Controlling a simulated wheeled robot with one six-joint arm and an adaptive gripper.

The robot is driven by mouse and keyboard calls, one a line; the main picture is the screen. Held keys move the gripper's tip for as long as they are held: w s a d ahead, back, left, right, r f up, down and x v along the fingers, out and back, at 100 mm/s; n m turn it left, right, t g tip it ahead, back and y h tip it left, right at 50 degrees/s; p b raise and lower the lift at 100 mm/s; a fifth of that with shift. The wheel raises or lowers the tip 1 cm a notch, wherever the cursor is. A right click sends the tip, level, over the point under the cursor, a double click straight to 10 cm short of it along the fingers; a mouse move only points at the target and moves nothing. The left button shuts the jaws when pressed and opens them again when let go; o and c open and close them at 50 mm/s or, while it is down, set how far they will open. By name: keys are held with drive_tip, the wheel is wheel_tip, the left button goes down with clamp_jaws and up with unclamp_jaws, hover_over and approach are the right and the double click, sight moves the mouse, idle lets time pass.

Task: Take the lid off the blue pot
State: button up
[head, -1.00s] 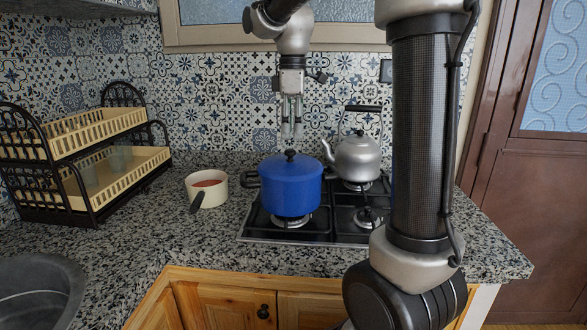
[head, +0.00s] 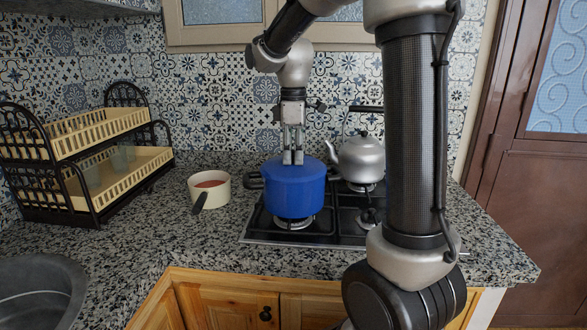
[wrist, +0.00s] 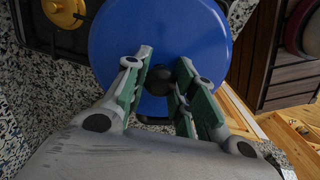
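The blue pot (head: 293,200) stands on the hob with its blue lid (wrist: 160,30) on top. My gripper (head: 293,160) points straight down at the middle of the lid, its fingertips at the lid's top. In the wrist view my gripper (wrist: 168,75) has its green-padded fingers on either side of the lid's dark knob (wrist: 172,104), with blue lid showing between them. The fingers look open around the knob.
A silver kettle (head: 361,160) stands close at the right behind the pot. A cream saucepan (head: 209,190) with red contents is on the counter at left, its dark handle forward. A dish rack (head: 105,190) is further left. Granite counter is clear in front of the saucepan.

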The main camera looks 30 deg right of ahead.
clamp_jaws()
